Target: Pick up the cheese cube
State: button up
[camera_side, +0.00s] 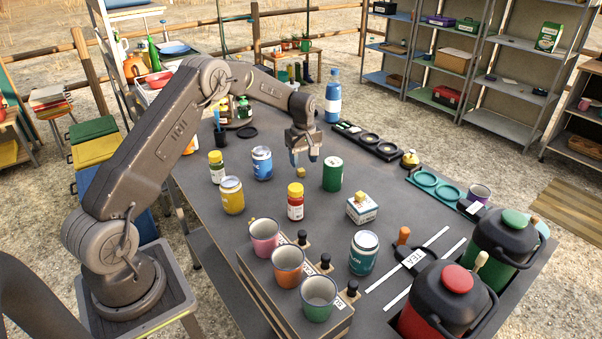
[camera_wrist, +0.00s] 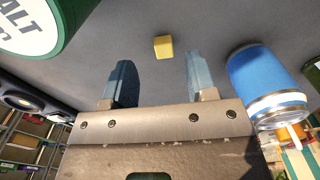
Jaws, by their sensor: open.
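A small yellow cheese cube (camera_side: 301,172) sits on the dark grey tabletop, between the blue jar and the green can. It also shows in the wrist view (camera_wrist: 163,47), ahead of and between my two blue-grey fingers. My gripper (camera_side: 304,158) points down just above and near the cube, open and empty. In the wrist view my gripper (camera_wrist: 157,65) has its fingers apart, with bare table between them. Whether the fingertips reach down beside the cube cannot be told.
A green can (camera_side: 332,174) and a blue jar (camera_side: 262,163) stand close on either side. A red bottle (camera_side: 295,202) is in front. A white box (camera_side: 361,209) has another small yellow piece on top. Cups (camera_side: 288,268) stand in a front rack. Black trays (camera_side: 366,140) lie behind.

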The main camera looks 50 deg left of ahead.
aim_at(302, 170)
jog(key=f, duration=0.4)
jog(key=shift+s+a+f, duration=0.15)
jog(key=shift+a, duration=0.05)
grip_shut()
